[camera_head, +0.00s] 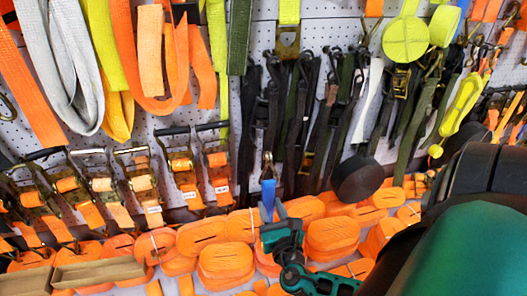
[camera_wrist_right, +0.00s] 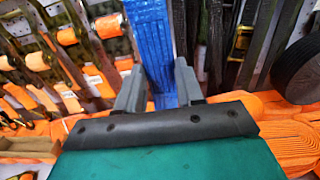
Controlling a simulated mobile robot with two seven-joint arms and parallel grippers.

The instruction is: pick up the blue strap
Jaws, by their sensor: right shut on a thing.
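In the right wrist view the blue strap (camera_wrist_right: 150,45) runs down between the fingers. My right gripper (camera_head: 278,222) is shut on the strap's lower part; its grey fingers (camera_wrist_right: 158,88) stand on either side of it. The strap's lower end is partly hidden by the gripper. My left gripper is in neither view.
Orange strap rolls (camera_head: 226,262) lie along the shelf below and around my right gripper. Ratchet buckles (camera_head: 180,168) hang at the left, and dark straps (camera_head: 300,120) hang behind. A black roll (camera_head: 358,178) sits right of the blue strap. Cardboard (camera_head: 98,273) lies at lower left.

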